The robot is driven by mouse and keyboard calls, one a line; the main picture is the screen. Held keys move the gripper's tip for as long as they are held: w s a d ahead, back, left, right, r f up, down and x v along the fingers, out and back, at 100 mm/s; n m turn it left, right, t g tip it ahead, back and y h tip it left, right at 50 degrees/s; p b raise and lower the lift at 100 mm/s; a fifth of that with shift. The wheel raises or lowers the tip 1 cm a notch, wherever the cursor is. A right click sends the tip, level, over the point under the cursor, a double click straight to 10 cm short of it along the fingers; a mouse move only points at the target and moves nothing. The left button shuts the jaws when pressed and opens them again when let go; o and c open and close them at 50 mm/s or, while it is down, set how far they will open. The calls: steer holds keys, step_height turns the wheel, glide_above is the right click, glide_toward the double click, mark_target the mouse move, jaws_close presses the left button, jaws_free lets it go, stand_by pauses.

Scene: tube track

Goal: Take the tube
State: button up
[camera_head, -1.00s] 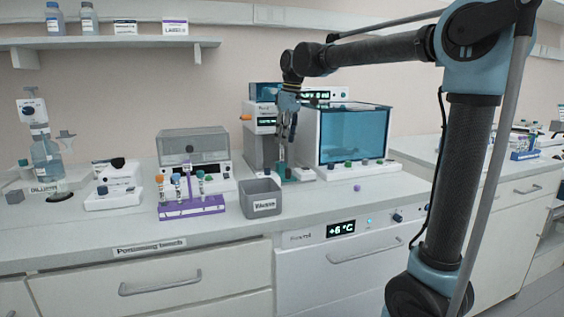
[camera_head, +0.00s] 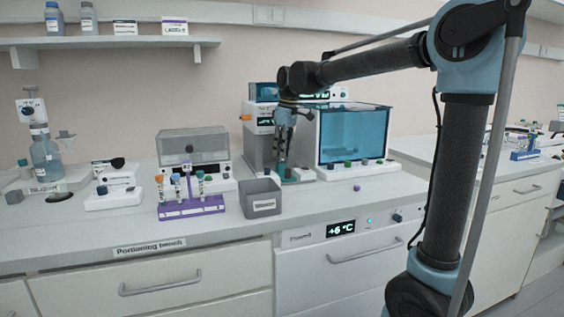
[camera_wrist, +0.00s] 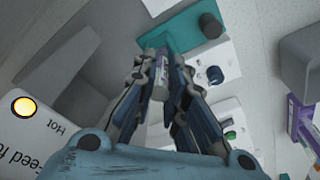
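In the wrist view my gripper's fingers (camera_wrist: 163,68) reach down on both sides of a small pale tube (camera_wrist: 157,66) with a purplish mark. The tube is partly hidden by the fingers. A narrow gap shows between the fingers, but I cannot tell whether they press on the tube.
A grey bin (camera_head: 261,200) stands left of and in front of my gripper; it shows at the right of the wrist view (camera_wrist: 305,60). The blue-windowed unit (camera_head: 352,135) is close on the right.

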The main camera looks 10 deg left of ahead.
step_height(320, 180, up, 10)
steer(key=shift+r, duration=0.1)
stand_by(0.7)
